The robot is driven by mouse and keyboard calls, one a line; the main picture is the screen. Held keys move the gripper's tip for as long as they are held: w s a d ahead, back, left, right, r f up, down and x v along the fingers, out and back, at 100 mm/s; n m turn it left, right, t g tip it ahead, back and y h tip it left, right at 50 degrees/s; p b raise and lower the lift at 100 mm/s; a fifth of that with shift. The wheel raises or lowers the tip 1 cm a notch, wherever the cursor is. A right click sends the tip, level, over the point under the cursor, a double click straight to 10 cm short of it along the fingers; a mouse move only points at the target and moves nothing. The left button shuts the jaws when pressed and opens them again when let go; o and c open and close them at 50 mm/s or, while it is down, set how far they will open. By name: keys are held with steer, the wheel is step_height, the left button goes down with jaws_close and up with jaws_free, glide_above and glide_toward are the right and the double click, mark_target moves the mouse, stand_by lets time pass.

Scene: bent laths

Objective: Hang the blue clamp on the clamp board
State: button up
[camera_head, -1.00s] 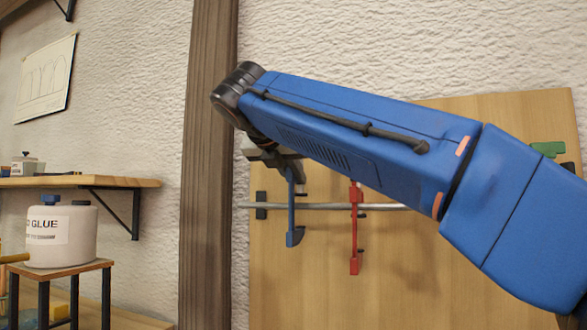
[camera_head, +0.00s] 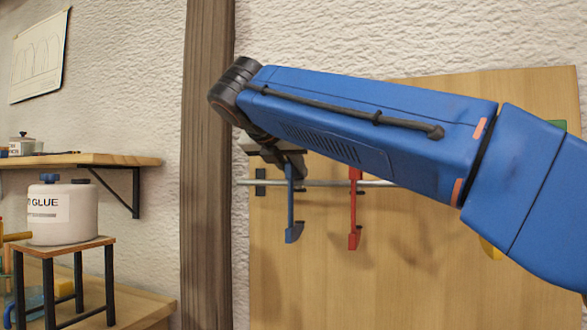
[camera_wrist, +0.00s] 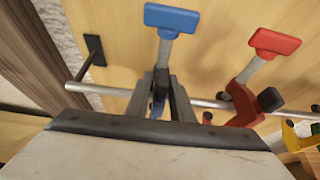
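The blue clamp (camera_head: 290,215) hangs upright at the metal rail (camera_head: 325,183) of the wooden clamp board (camera_head: 300,290), left of the red clamp (camera_head: 354,225). Its blue handle (camera_wrist: 172,18) shows at the top of the wrist view. My gripper (camera_wrist: 163,100) is shut on the clamp's bar, one finger on each side. In the head view my gripper (camera_head: 284,162) is partly behind my arm. The clamp's lower end is almost level with the red clamp's. I cannot tell whether its jaw rests on the rail; the fingers hide that part.
The red clamp (camera_wrist: 250,100) is close right of my gripper in the wrist view, with a yellow clamp (camera_wrist: 297,138) beyond it. The rail's end bracket (camera_wrist: 93,48) is to the left. A wooden post (camera_head: 207,250) stands left of the board.

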steer(key=shift+o, duration=0.9)
steer(key=v, duration=1.7)
steer(key=shift+s, duration=0.2)
